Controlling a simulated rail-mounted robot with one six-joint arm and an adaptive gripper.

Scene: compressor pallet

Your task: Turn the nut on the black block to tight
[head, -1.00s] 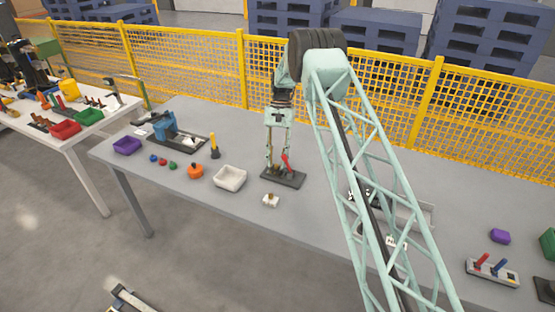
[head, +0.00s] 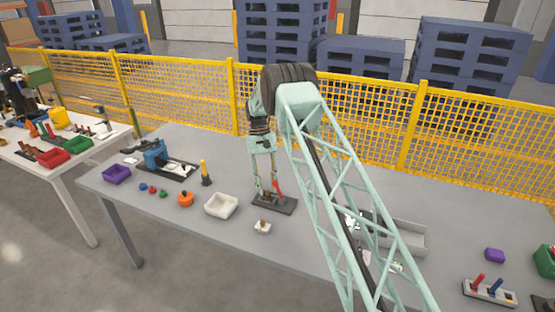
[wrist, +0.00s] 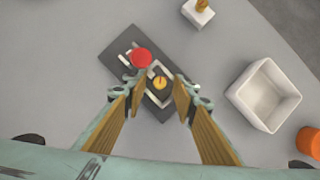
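The black block (head: 290,207) is a flat dark plate on the grey table; it also shows in the wrist view (wrist: 114,54). On it, in the wrist view, sits a small round orange-yellow nut (wrist: 160,82) with a red mark. A lever with a round red top (wrist: 141,58) stands beside the nut; the red lever shows in the head view (head: 278,187). My gripper (wrist: 157,88) is open above the block, pointing down. One finger is on each side of the nut, with a gap on both sides. In the head view, the fingers partly hide the nut.
A white tray (head: 221,206) stands left of the block, with an orange item (head: 185,200) beyond it. A small white block with a brass-coloured part (head: 262,227) lies in front. A grey tray (head: 408,238) stands to the right, partly behind my arm. A yellow fence (head: 205,100) runs behind.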

